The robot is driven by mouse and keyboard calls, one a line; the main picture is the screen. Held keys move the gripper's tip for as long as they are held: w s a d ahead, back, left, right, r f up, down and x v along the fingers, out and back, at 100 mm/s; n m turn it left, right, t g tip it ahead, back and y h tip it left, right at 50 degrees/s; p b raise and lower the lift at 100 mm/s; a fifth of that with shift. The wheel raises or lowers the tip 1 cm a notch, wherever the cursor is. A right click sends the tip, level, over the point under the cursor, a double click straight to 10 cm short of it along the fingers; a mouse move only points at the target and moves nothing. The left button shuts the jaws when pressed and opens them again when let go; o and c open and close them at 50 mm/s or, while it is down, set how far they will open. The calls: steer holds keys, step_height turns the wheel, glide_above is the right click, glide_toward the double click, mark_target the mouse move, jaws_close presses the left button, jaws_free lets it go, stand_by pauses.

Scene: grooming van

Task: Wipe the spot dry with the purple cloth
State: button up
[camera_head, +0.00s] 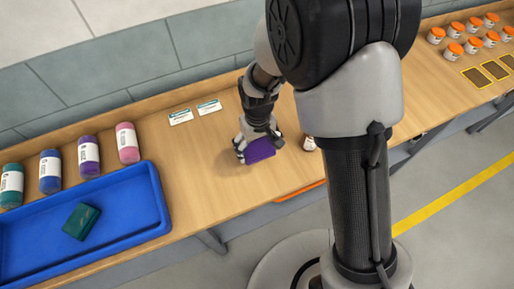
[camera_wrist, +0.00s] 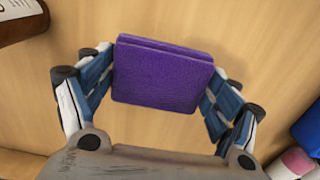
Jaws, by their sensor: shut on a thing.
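The purple cloth (camera_head: 261,150) is a folded, block-like pad. My gripper (camera_head: 254,150) is shut on it over the middle of the wooden counter (camera_head: 210,190). In the wrist view the purple cloth (camera_wrist: 160,80) is pinched by its left and right edges between the fingers of my gripper (camera_wrist: 163,72). I cannot tell whether the cloth touches the counter. No wet spot can be made out on the bare wood; a faint dark patch beside the gripper looks like its shadow. The wood under the cloth is hidden.
A blue tray (camera_head: 150,203) holding a green block (camera_head: 82,221) stands at the left, with several bottles (camera_head: 88,163) behind it. Two labels (camera_head: 209,107) lie near the back edge. A small item (camera_head: 309,144) is partly hidden by my arm. Orange-lidded jars (camera_head: 455,49) stand far right.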

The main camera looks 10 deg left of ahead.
steer(key=shift+r+p, duration=1.1)
steer(key=shift+r, duration=0.7)
